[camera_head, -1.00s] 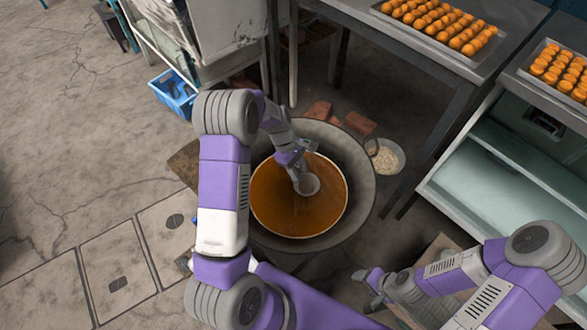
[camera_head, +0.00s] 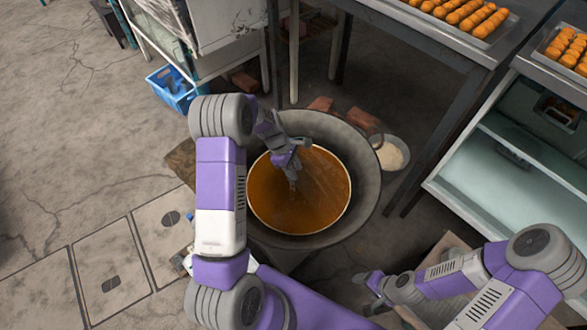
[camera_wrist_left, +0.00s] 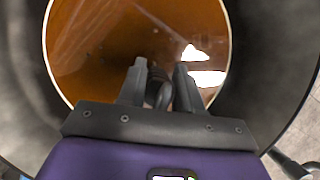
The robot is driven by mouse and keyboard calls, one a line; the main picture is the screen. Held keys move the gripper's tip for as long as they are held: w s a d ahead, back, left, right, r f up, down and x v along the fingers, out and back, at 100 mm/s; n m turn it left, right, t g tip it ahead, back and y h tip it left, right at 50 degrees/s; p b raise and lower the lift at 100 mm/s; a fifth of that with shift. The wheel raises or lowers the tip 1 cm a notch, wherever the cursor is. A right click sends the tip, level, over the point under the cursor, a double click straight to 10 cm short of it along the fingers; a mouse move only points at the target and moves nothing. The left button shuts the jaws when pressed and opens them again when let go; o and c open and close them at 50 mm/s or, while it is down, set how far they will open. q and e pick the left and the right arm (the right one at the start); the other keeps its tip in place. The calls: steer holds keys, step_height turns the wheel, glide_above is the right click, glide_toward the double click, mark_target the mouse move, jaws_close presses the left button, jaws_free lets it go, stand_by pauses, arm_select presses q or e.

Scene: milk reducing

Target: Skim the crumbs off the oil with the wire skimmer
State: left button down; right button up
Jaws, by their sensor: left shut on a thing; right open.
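In the left wrist view my left gripper (camera_wrist_left: 161,80) is shut on the skimmer's dark handle (camera_wrist_left: 157,92). The skimmer's head cannot be made out; it seems to be below the oil surface. My right gripper (camera_head: 368,282) is open and empty, low and right of the wok.
A bowl (camera_head: 402,142) with pale contents stands right of the wok, near bricks (camera_head: 361,122). Trays of orange-brown pieces (camera_head: 505,32) lie on the table at the upper right. A blue crate (camera_head: 172,90) is at the upper left. The floor at the left is clear.

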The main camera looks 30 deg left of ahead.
arm_select(q)
steer(key=shift+w+a+b, duration=0.6)
steer(key=shift+w+a, duration=0.1)
steer(key=shift+w, duration=2.65)
step_height(320, 180, up, 7)
steer(key=p, duration=0.5)
steer(key=shift+s, duration=0.1)
